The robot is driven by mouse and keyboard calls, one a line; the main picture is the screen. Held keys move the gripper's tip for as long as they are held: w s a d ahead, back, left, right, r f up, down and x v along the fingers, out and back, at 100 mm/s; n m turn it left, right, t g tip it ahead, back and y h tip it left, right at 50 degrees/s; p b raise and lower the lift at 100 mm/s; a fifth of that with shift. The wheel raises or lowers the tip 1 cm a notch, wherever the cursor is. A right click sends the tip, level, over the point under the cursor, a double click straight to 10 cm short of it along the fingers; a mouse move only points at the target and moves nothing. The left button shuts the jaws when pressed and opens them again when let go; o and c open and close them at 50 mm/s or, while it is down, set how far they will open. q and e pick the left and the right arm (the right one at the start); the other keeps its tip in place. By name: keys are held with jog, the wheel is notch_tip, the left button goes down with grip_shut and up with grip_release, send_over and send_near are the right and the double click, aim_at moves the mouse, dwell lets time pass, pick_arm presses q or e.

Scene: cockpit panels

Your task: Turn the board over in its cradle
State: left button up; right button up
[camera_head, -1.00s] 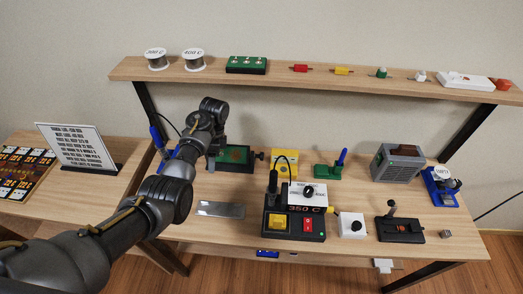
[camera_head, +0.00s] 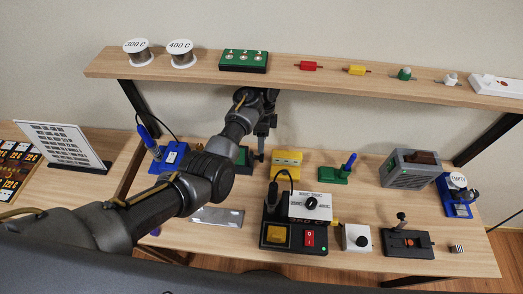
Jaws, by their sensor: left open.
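The green board sits in its dark cradle (camera_head: 243,156) on the bench, left of the yellow block. My left forearm and wrist cover much of the board and cradle, so its face is largely hidden. My left gripper (camera_head: 261,150) points down at the right end of the cradle, by its dark knob. It is open, and its fingertips are small and dark, so I cannot tell whether they touch the knob. My right gripper is out of view.
A yellow block (camera_head: 287,163), a green stand (camera_head: 336,174) and the soldering station (camera_head: 292,236) stand to the right. A blue iron holder (camera_head: 168,158) is left of my arm. A metal plate (camera_head: 218,216) lies in front. The shelf (camera_head: 300,77) overhangs behind.

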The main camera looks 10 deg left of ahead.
pick_arm(q)
jog(key=x, duration=0.5)
jog(key=shift+f+p, duration=0.15)
jog(key=shift+p, duration=0.25)
jog(key=shift+s+f, duration=0.2)
jog(key=shift+f, duration=0.4)
